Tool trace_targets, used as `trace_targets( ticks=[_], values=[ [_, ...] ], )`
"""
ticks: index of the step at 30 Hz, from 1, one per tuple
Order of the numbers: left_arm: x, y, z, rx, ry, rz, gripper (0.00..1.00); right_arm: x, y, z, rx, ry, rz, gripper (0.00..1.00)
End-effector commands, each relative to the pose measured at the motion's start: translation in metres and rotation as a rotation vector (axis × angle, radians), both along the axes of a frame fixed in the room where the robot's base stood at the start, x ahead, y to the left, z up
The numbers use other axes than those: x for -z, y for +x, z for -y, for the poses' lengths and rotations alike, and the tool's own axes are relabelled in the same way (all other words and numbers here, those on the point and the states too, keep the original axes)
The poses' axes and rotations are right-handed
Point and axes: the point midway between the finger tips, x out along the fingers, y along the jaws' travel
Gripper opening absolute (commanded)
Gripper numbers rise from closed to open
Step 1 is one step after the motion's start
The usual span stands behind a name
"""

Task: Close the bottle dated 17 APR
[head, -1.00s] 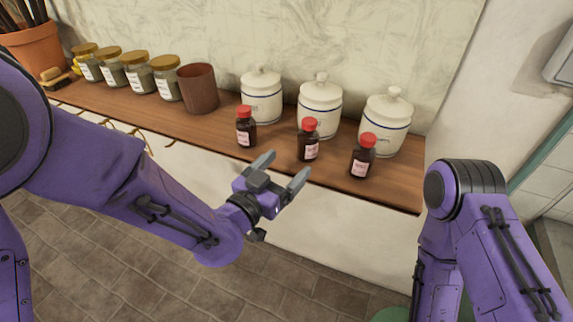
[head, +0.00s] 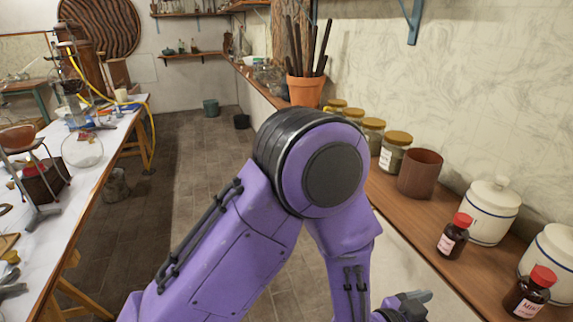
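Two brown bottles with red caps and pale labels show on the wooden shelf at the lower right. One bottle (head: 452,238) stands in front of a white jar, and the other bottle (head: 527,295) is nearer, close to the bottom edge. Both look upright with their caps on top; I cannot tell how tight the caps sit. The label dates are too small to read, so I cannot tell which is 17 APR. My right gripper is out of view.
White lidded jars (head: 490,212) stand behind the bottles. A brown cup (head: 420,174), several gold-lidded jars (head: 394,152) and a terracotta pot (head: 304,90) stand farther along the shelf. A cluttered white table (head: 100,155) is on the left, with open floor between.

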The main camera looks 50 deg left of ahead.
Motion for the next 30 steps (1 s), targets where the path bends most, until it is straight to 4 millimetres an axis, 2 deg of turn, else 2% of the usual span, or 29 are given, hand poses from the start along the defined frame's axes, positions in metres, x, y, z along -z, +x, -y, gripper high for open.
trace_targets(
  ticks=[1, 4, 6, 8, 9, 12, 15, 18, 21, 24, 30],
  values=[
    [0.034, -0.007, -0.019, -0.062, -0.004, -0.099, 0.82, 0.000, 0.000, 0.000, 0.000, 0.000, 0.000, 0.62],
    [0.098, -0.031, -0.062, -0.204, -0.009, -0.296, 0.82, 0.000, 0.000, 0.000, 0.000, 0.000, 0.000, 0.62],
    [0.139, -0.056, -0.091, -0.307, -0.006, -0.428, 0.82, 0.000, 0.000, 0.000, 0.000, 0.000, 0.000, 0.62],
    [0.171, -0.081, -0.116, -0.397, 0.001, -0.535, 0.82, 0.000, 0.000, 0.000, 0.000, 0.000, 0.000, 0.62],
    [0.191, -0.101, -0.133, -0.457, 0.009, -0.605, 0.82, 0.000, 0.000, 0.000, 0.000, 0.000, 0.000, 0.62],
    [0.231, -0.154, -0.172, -0.608, 0.035, -0.765, 0.82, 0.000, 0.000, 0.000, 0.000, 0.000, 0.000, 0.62],
    [0.256, -0.204, -0.203, -0.739, 0.067, -0.889, 0.82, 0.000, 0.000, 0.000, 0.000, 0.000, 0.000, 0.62],
    [0.270, -0.243, -0.226, -0.838, 0.096, -0.973, 0.82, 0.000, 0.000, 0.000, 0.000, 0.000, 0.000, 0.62],
    [0.275, -0.265, -0.238, -0.895, 0.115, -1.016, 0.82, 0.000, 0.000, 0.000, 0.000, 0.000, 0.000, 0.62],
    [0.276, -0.273, -0.243, -0.916, 0.121, -1.033, 0.82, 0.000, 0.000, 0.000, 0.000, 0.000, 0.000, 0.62],
    [0.276, -0.273, -0.243, -0.916, 0.121, -1.032, 0.82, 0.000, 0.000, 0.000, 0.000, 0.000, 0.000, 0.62]
  ],
)
